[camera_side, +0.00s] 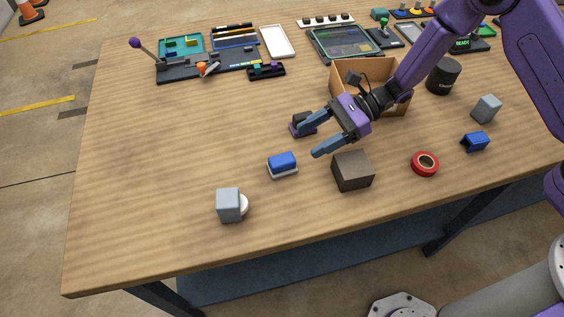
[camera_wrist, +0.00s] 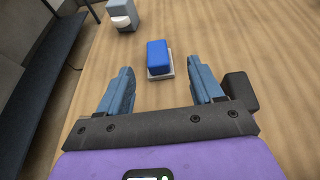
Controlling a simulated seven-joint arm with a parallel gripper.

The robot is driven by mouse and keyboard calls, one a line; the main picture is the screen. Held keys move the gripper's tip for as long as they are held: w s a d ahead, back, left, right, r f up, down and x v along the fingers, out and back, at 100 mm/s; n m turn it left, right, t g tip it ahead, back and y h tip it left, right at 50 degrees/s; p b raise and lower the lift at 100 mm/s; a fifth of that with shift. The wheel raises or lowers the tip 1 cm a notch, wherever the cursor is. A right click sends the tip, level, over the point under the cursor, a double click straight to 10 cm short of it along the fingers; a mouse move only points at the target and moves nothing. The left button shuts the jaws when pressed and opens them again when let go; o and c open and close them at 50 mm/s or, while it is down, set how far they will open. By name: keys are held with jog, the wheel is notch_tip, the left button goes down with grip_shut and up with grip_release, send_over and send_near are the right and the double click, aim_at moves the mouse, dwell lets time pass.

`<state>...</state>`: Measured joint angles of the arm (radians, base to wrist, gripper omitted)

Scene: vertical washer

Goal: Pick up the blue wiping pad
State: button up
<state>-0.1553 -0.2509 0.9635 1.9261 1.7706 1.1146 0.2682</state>
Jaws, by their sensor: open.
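The blue wiping pad (camera_side: 282,160) rests on a thin white base (camera_side: 284,173) on the wooden table, in the middle of the side view.
A dark brown block (camera_side: 353,171) stands right of the pad, near the fingers. A small purple and dark object (camera_side: 301,124) is by the far finger. A grey cube (camera_side: 229,205) with a white round part lies front left. A cardboard box (camera_side: 350,72) stands behind. The table's left is clear.

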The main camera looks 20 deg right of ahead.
aim_at(283, 159)
jog(key=x, duration=0.5)
jog(key=shift+s+a+f, duration=0.1)
jog(key=shift+a, duration=0.15)
jog(key=shift+s+f+x, duration=0.15)
jog(key=shift+x, duration=1.15)
jog(key=shift+s+f+x, duration=0.1)
jog(key=shift+s+x, duration=0.05)
jog(key=shift+x, duration=1.15)
jog(key=shift+d, duration=0.1)
jog(key=c, duration=0.9)
